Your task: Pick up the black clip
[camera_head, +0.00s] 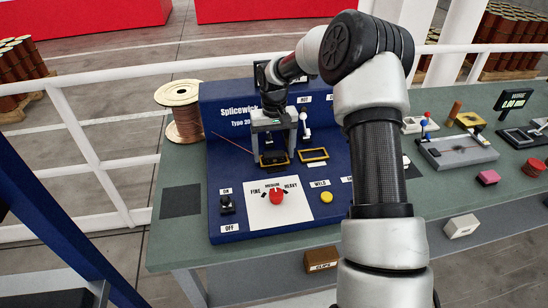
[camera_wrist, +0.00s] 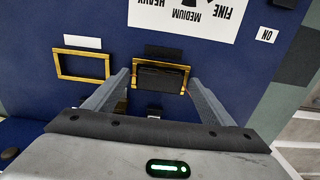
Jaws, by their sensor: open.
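The black clip (camera_wrist: 160,78) appears as a dark block within a yellow frame on the blue panel in the wrist view. In the head view the dark piece (camera_head: 273,158) sits in the left one of two yellow frames. My gripper (camera_wrist: 158,84) is open, with one finger on each side of that frame in the wrist view. In the head view my gripper (camera_head: 273,153) points down over the same frame. I cannot tell whether the fingers touch the clip or the frame. Nothing is visibly held.
The second yellow frame (camera_head: 313,154) is empty. A red knob (camera_head: 277,196), a yellow button (camera_head: 327,197) and a black switch (camera_head: 226,204) stand on the panel nearby. A copper spool (camera_head: 184,112) stands left.

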